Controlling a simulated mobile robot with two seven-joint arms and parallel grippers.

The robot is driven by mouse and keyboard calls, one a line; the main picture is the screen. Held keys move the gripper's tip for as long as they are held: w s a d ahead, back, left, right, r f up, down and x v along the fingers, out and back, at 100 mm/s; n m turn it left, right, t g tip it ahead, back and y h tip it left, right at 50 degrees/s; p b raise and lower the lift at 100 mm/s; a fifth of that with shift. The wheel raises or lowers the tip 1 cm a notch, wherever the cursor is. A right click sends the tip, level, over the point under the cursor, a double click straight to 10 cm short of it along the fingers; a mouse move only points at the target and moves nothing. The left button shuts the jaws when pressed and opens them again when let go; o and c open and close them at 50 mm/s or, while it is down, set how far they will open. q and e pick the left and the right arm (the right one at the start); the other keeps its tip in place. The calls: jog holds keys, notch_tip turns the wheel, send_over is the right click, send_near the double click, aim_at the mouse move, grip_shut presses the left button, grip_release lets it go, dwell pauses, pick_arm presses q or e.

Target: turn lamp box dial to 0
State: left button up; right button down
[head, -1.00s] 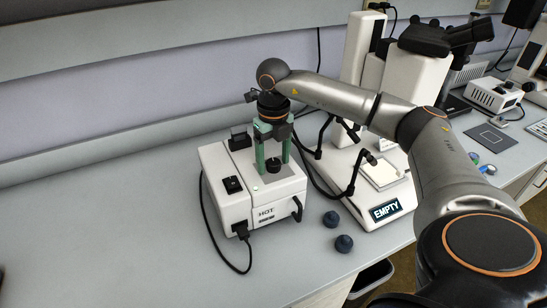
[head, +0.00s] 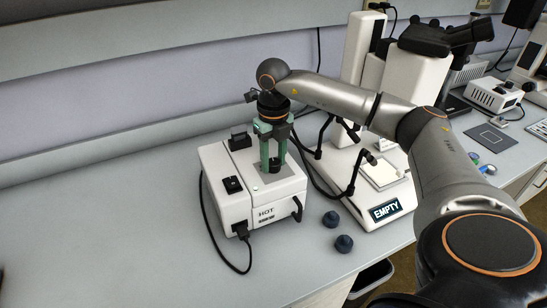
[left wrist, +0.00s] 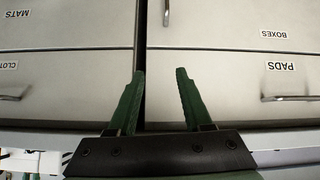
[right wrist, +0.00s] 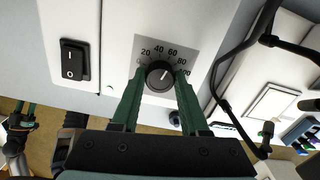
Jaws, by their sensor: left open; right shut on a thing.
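The lamp box (head: 225,185) is a white box on the bench with a HOT label on its front. Its black dial (right wrist: 160,75) is on the top face, beside a printed scale with 20, 40, 60, 80 and 100. The dial's pale mark points up and slightly right, roughly toward 60. My right gripper (head: 273,166) points down from above, with its green fingers closed on opposite sides of the dial; it also shows in the right wrist view (right wrist: 159,76). My left gripper (left wrist: 159,74) is open and empty in front of drawers, outside the head view.
A black rocker switch (head: 232,184) is on the lamp box, with a cable at its front. A microscope with an EMPTY display (head: 386,211) stands to the right. Two dark knobs (head: 343,243) lie on the bench between them. The bench left of the box is clear.

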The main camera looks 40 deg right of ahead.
pick_arm(q)
jog(key=shift+r, duration=0.1)
pick_arm(e)
jog(key=shift+n, duration=0.3)
jog(key=n+p, duration=0.1)
jog(key=n, duration=0.1)
jog(key=shift+r+n, duration=0.1)
jog(key=shift+n, duration=0.2)
jog(key=n, duration=0.3)
jog(key=shift+n+p, duration=0.3)
jog(key=shift+n, duration=1)
jog(key=n, duration=0.4)
jog(key=shift+p, duration=0.3)
pick_arm(q)
jog(key=shift+s+a+r, duration=0.15)
jog(key=shift+a+r, duration=0.45)
pick_arm(e)
jog(key=n, duration=0.5)
jog(key=shift+c, duration=2)
grip_release()
